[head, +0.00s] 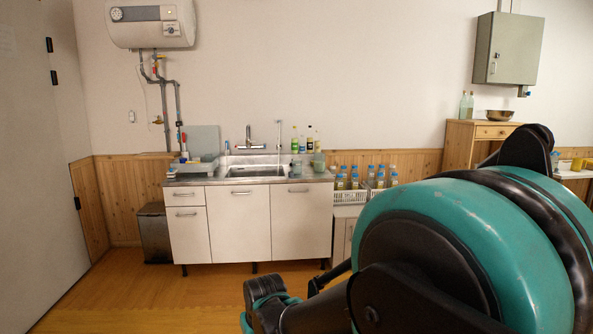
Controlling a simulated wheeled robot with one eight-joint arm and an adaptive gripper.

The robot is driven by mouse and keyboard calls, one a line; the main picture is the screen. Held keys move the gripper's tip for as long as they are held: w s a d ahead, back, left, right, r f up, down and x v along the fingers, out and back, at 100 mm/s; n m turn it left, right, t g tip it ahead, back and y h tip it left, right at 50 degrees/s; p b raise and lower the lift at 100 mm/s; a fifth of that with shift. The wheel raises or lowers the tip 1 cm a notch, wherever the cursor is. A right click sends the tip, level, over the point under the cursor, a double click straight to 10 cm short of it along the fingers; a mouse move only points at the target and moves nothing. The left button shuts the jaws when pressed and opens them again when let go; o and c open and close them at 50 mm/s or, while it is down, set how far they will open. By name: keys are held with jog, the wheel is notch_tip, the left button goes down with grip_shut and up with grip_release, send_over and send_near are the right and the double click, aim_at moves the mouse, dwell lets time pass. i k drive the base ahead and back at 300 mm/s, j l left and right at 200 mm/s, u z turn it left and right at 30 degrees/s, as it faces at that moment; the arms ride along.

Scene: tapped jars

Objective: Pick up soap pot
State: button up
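Far ahead, a sink counter (195,182) stands against the wall and bears several small vessels. A pale greenish jar (318,161) stands at its right end, and a smaller clear vessel (296,170) is beside the sink. I cannot tell which vessel is the soap pot at this distance. My arm fills the lower right in teal and black. Its dark end, which seems to be my gripper (265,289), shows low in the middle, well short of the counter. The fingers are not clear, and I see nothing held there.
Tall bottles (309,142) stand behind the sink. White baskets (348,196) of blue-capped bottles sit on a low cabinet to the right. A grey bin (154,232) stands at left. The wooden floor (165,297) before the counter is clear.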

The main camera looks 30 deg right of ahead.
aim_at(296, 164)
jog(key=i+l, duration=0.35)
jog(key=i, duration=0.15)
jog(key=i+l, duration=0.3)
jog(key=i, duration=0.2)
jog(key=i+l+z, duration=0.1)
jog(key=i+l, duration=0.25)
jog(key=i, duration=0.15)
jog(key=i+l, duration=0.3)
jog(key=i, duration=0.25)
jog(key=i+l, duration=0.25)
jog(key=i, duration=0.25)
jog(key=i+l, duration=0.3)
jog(key=i, duration=0.2)
jog(key=i+l+z, duration=0.1)
jog(key=i+l, duration=0.2)
jog(key=i, duration=0.25)
